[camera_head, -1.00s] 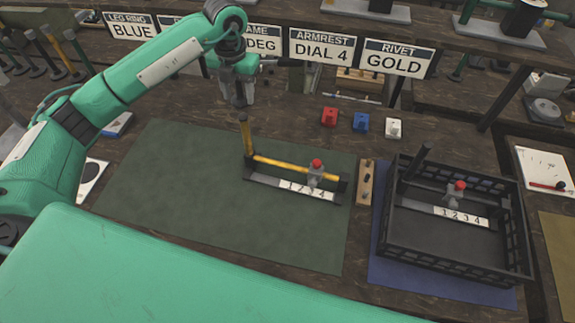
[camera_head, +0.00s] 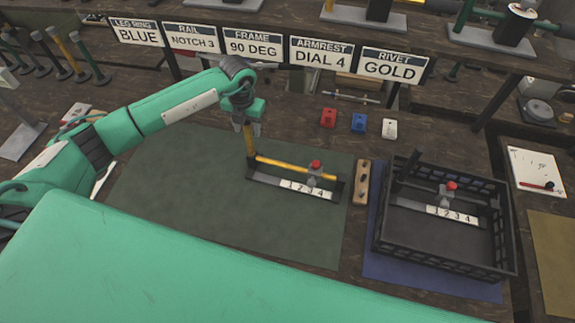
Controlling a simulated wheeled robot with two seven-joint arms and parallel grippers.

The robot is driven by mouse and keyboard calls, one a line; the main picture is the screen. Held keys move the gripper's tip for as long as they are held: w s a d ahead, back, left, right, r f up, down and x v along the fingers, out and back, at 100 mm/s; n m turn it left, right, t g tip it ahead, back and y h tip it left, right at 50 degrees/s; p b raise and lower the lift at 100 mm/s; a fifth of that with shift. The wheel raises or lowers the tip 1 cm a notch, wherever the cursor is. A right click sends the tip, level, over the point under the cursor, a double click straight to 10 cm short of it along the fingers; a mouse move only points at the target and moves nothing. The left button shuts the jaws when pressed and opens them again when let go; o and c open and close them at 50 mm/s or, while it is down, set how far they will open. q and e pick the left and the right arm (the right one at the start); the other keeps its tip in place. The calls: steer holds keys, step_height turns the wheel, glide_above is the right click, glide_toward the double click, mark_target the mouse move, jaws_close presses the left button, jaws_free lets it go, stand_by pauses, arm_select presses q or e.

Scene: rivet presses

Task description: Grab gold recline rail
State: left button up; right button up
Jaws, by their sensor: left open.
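The gold recline rail (camera_head: 288,167) lies on the green mat (camera_head: 190,205). It has a long gold bar over a dark base with a white strip numbered 1 2 3 4. A grey slider with a red knob (camera_head: 315,165) sits near its right end, and a gold post (camera_head: 249,143) rises at its left end. My left gripper (camera_head: 248,130) points down over the top of this post, its fingers open on either side. I cannot tell whether they touch it. My right gripper is not in view.
A black crate (camera_head: 440,262) on a blue mat holds a similar dark rail with a red knob. A wooden strip (camera_head: 361,185) lies between the mats. Red, blue and white blocks (camera_head: 328,118) sit behind. Signs hang above. The green mat's left half is clear.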

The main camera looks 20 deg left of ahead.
arm_select(q)
jaws_close()
stand_by(0.4)
